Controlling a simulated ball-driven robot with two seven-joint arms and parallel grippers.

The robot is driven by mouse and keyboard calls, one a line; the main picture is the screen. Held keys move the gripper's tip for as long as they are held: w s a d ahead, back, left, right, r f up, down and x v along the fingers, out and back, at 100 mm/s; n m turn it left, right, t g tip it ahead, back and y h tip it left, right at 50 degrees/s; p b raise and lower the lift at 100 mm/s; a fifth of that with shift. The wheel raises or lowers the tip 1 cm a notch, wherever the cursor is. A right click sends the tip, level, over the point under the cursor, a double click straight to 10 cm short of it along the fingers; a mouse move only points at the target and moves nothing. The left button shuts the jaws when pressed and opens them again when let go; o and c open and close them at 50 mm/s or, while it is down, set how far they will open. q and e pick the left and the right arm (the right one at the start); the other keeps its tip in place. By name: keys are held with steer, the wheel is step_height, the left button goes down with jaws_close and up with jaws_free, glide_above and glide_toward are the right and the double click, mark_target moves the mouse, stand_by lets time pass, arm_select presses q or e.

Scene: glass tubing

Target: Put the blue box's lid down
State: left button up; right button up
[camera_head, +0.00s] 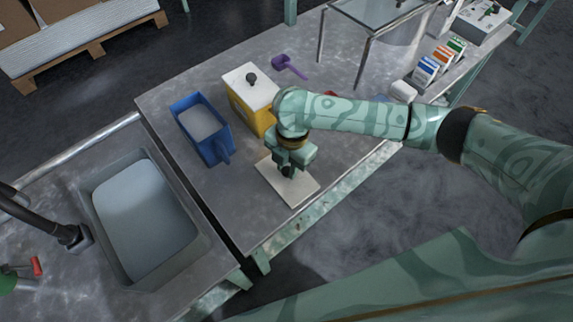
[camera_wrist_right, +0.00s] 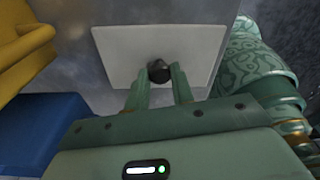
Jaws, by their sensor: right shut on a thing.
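The blue box (camera_head: 217,150) stands open on the table, with a pale grey surface visible inside it. Part of it also shows at the lower left of the right wrist view (camera_wrist_right: 42,130). Its lid is a flat white panel (camera_head: 297,196) with a dark knob, in front of the boxes near the table's front edge. My right gripper (camera_head: 289,172) is above the lid, shut on the knob (camera_wrist_right: 159,71). The lid looks level, at or just above the tabletop; I cannot tell whether it touches. My left gripper is not in view.
A yellow box (camera_head: 240,108) with a white knobbed lid stands right of the blue box. A purple scoop (camera_head: 290,66) lies behind. A sink basin (camera_head: 140,215) is at left. A glass-topped stand (camera_head: 370,15) and small cartons (camera_head: 427,70) are at the back right.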

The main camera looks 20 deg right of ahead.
steer(key=o, duration=1)
arm_select(q)
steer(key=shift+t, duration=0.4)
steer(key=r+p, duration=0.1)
steer(key=p, duration=0.1)
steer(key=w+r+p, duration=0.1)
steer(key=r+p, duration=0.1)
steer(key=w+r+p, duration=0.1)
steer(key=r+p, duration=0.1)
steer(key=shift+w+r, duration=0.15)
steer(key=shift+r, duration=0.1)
arm_select(e)
steer(key=r, duration=0.8)
steer(key=d+r, duration=0.1)
steer(key=r, duration=0.3)
steer(key=shift+w+d+r, duration=0.1)
steer(key=shift+w, duration=0.2)
